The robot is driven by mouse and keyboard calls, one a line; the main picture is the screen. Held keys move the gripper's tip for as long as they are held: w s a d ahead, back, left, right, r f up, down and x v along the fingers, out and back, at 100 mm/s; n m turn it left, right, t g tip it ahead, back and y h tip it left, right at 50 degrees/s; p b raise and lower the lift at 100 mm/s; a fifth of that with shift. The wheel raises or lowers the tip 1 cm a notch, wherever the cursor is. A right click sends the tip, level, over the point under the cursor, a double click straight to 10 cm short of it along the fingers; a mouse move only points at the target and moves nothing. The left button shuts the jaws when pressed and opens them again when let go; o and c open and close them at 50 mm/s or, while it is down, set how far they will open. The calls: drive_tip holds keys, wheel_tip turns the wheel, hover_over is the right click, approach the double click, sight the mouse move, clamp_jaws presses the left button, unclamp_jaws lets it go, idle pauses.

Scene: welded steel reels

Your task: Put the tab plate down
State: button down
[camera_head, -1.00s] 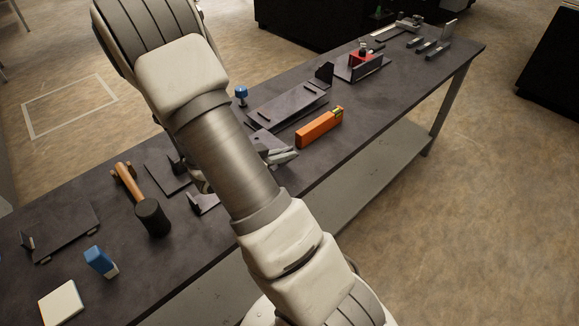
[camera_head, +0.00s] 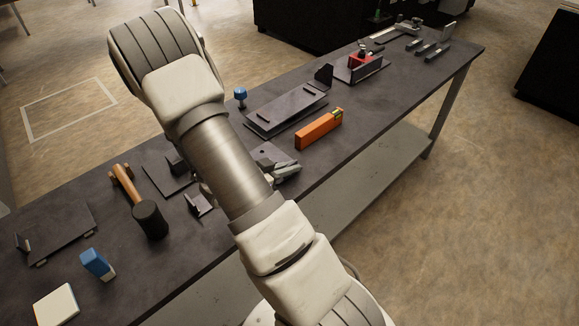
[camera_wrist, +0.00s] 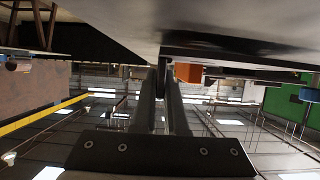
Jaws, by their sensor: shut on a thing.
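The tab plate (camera_head: 263,153) looks like the flat grey piece with a small dark hole that shows just right of my forearm in the head view. My gripper (camera_head: 286,172) is beside it as pale grey parts, mostly hidden by my arm. In the wrist view my gripper (camera_wrist: 168,78) has its two dark fingers close together, shut on the plate. The fingertips and the grip are hard to make out. I cannot tell whether the plate touches the bench.
On the dark bench (camera_head: 225,240), an orange block (camera_head: 318,130) lies close beyond the plate. A long steel plate (camera_head: 287,108) is behind it. A mallet (camera_head: 149,218), a small angled piece (camera_head: 200,205) and a blue item (camera_head: 96,263) are left. Bare bench lies right of the orange block.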

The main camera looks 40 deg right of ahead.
drive_tip(key=shift+f, duration=0.4)
drive_tip(key=c, duration=1)
unclamp_jaws()
drive_tip(key=shift+o, duration=0.2)
